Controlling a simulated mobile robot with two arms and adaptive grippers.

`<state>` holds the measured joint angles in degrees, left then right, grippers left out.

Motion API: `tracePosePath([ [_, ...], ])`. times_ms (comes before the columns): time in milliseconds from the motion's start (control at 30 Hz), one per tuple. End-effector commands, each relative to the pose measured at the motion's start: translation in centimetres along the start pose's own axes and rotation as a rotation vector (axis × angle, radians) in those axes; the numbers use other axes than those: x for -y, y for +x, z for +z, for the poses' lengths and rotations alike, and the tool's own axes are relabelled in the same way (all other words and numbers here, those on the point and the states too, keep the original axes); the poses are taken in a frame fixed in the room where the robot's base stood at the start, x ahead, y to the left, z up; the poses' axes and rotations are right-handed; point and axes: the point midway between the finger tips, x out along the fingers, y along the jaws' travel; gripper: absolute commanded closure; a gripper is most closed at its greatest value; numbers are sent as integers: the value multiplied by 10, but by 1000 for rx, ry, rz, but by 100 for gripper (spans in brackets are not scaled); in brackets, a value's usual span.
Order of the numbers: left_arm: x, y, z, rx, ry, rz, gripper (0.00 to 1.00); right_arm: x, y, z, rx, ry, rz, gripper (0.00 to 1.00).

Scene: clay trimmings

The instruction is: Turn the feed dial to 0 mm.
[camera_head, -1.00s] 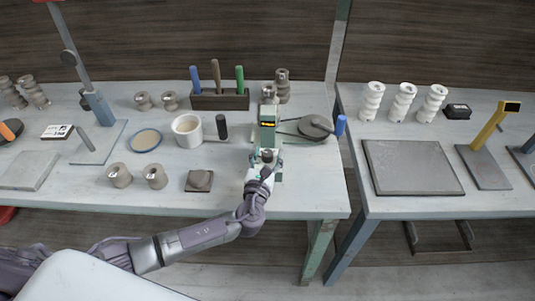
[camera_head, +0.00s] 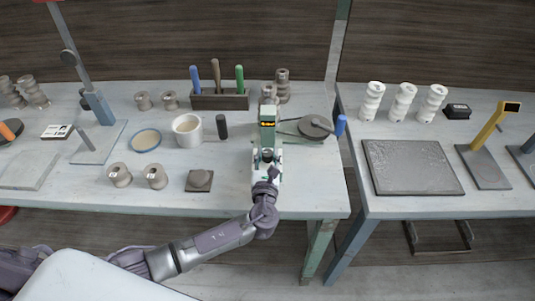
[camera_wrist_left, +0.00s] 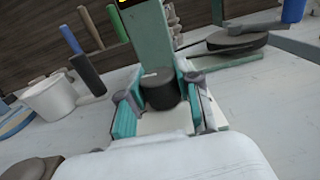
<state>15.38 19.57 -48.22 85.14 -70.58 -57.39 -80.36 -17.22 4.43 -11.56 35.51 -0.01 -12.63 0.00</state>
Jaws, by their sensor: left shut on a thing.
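A green machine with a small lit yellow display (camera_head: 268,125) stands near the right end of the left table. The display's reading is too small to make out. The feed dial, a dark round knob (camera_wrist_left: 160,90), sits low on its front, above a pale base. My left gripper (camera_head: 267,157) reaches the machine from the front, and its teal-padded fingers stand on either side of the dial in the left wrist view (camera_wrist_left: 159,98). It is shut on the dial. Any marks on the dial are not readable. My right gripper is not in view.
A round dark plate with a blue handle (camera_head: 316,126) stands right of the machine. A tool rack (camera_head: 220,103) stands behind.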

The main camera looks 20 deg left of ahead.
Motion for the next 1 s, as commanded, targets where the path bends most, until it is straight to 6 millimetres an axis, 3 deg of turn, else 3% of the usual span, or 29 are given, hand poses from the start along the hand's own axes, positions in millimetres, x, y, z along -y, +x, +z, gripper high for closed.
tracePosePath([
  [600, 2, 0, -3, -4, -2, 488, 100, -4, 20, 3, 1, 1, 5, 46],
  [1000, 1, 0, -1, -1, 0, 624, 100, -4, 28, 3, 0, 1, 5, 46],
])
